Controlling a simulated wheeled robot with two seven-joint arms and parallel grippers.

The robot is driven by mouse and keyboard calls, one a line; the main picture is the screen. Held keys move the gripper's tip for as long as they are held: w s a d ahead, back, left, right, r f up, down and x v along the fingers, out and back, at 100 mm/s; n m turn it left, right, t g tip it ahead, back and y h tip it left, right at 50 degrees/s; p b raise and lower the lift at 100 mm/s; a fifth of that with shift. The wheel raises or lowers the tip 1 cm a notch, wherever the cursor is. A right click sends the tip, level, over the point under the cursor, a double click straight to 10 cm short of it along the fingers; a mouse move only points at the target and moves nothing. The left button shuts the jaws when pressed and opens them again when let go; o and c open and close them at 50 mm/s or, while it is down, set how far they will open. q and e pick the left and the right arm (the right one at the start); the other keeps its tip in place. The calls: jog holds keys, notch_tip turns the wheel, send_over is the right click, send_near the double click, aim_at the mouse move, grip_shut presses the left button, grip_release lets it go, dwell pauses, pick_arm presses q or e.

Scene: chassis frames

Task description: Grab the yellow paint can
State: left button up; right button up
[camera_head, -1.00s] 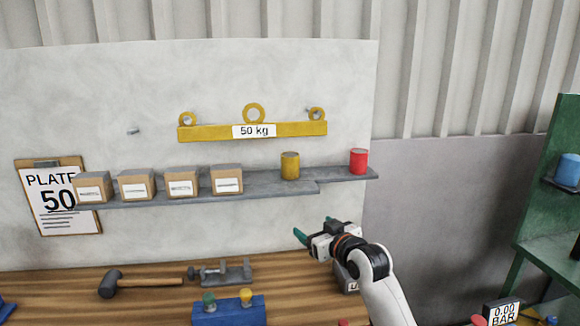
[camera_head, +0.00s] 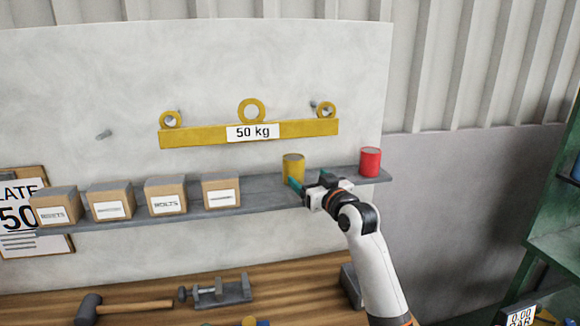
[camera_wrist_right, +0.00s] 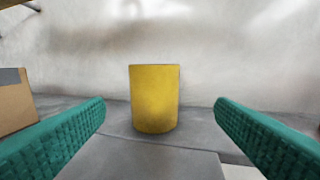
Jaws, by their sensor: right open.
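The yellow paint can (camera_head: 292,165) stands upright on the grey wall shelf. My right gripper (camera_head: 306,183) is just in front of it, slightly to its right, at shelf height, and covers part of the shelf front. In the right wrist view the yellow can (camera_wrist_right: 154,98) is centred ahead between the two teal fingers (camera_wrist_right: 160,122). The fingers are open and wide apart, with a gap on either side of the can, and it stands beyond the fingertips. My left gripper is not in view.
The grey shelf (camera_head: 255,193) also holds a red can (camera_head: 370,162) to the right and several cardboard boxes (camera_head: 221,191) to the left. A yellow lifting beam (camera_head: 200,134) hangs above. A hammer (camera_head: 125,306) and a clamp (camera_head: 220,291) lie on the wooden bench below.

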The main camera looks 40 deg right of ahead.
aim_at(300, 171)
jog(key=p+x, duration=0.1)
jog(key=x, duration=0.3)
jog(key=shift+w+r+p, duration=0.2)
jog(key=shift+w+p, duration=0.05)
jog(key=shift+p, duration=0.05)
jog(key=shift+w+d+f, duration=0.1)
jog(key=shift+w+f, duration=0.05)
jog(key=shift+w, duration=0.1)
jog(key=p+x, duration=0.2)
jog(key=x, duration=0.1)
jog(key=p+x, duration=0.1)
jog(key=shift+w+a+r, duration=0.2)
jog(key=shift+w+a, duration=0.05)
jog(key=shift+w+d+f, duration=0.1)
jog(key=shift+w+d, duration=0.05)
jog(key=shift+w, duration=0.2)
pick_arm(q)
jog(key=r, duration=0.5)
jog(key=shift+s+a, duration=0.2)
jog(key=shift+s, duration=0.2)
pick_arm(e)
jog(key=shift+s, duration=0.1)
jog(key=shift+c, duration=1.3)
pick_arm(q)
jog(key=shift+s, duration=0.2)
pick_arm(e)
jog(key=c, duration=1)
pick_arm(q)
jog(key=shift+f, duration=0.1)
